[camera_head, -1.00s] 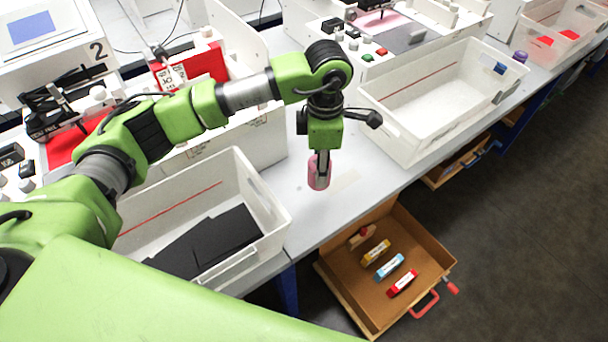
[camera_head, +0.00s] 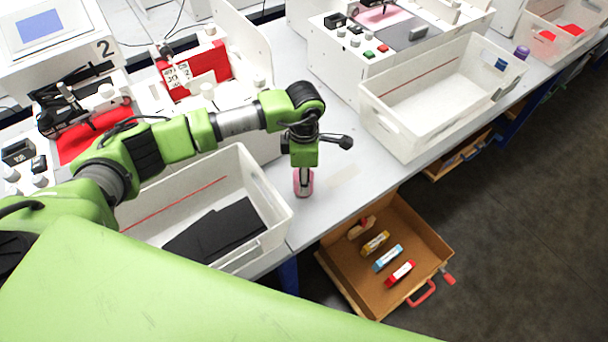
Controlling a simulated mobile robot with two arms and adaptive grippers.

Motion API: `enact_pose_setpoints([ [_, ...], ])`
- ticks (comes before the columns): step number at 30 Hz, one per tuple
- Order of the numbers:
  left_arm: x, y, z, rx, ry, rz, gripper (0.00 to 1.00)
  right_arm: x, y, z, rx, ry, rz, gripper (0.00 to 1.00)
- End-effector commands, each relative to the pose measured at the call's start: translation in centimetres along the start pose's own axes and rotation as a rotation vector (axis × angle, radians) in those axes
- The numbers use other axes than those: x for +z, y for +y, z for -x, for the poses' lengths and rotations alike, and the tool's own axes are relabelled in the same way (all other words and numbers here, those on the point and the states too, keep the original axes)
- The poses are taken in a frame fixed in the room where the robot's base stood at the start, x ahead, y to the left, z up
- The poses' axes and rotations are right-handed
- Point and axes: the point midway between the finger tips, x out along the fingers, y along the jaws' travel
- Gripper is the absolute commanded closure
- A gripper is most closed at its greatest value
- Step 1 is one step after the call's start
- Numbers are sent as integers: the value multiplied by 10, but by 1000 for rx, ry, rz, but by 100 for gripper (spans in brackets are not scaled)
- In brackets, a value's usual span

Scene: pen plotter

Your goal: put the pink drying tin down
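The pink drying tin (camera_head: 304,188) is upright at the table top, between the two white bins. My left gripper (camera_head: 303,178) points straight down over it, with its fingers at the tin's upper part. The fingers look closed around the tin. The tin's base appears to be at or very near the grey table top (camera_head: 340,180); I cannot tell if it touches. My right gripper is not in view.
A white bin with black sheets (camera_head: 272,222) stands to the left, an emptier white bin (camera_head: 400,138) to the right. An open wooden drawer (camera_head: 420,240) with several small coloured packs sits below the table edge. Plotters (camera_head: 190,75) line the back.

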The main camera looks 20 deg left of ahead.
Motion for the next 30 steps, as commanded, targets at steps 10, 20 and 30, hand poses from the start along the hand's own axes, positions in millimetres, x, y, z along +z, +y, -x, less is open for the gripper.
enact_pose_setpoints([
  [10,0,0,-2,0,0,0,47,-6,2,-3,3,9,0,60],
  [20,1,2,9,4,-2,0,47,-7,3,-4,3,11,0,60],
  [30,1,2,80,6,-2,0,47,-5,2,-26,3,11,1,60],
])
